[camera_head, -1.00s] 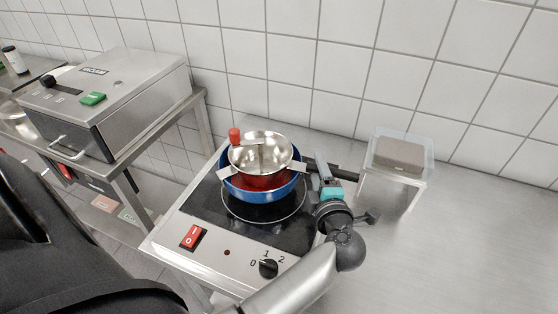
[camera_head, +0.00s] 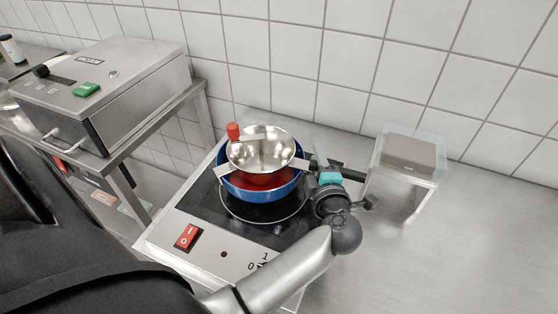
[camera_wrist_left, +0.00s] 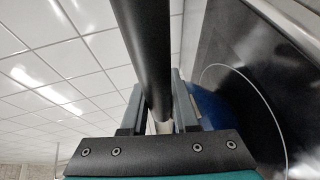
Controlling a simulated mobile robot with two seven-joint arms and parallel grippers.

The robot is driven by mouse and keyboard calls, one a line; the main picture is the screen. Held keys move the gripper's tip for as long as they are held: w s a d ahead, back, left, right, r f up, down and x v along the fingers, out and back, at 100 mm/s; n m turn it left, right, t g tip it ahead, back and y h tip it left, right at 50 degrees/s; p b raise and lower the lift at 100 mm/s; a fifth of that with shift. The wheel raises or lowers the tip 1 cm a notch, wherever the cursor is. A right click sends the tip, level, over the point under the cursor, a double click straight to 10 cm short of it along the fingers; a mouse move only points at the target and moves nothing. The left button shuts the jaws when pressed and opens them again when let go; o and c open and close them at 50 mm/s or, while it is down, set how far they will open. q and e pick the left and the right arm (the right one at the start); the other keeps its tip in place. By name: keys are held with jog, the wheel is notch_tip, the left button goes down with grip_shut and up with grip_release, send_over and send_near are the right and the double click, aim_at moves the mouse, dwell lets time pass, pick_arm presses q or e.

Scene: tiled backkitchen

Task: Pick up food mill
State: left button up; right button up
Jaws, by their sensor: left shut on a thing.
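The food mill (camera_head: 270,153) is a shiny steel bowl with a red knob (camera_head: 233,131) at its upper left. It sits in or just over a blue pan (camera_head: 262,193) on the hotplate; I cannot tell whether they touch. My left gripper (camera_head: 325,172) is to the right of the pan, shut on a black handle. In the left wrist view the black handle (camera_wrist_left: 148,50) runs between the fingers and ends in pale metal, so it looks like the food mill's. The blue pan shows beside the fingers. My right gripper is not in view.
The hotplate (camera_head: 188,237) has a red switch at its front. A clear stand (camera_head: 425,175) with a brown block (camera_head: 409,155) is close to the right of the gripper. A steel appliance (camera_head: 110,90) stands at left. The steel counter (camera_head: 480,250) is clear at right.

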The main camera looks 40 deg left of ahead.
pick_arm(q)
grip_shut()
jog(key=shift+w+r, duration=0.1)
dwell(0.8)
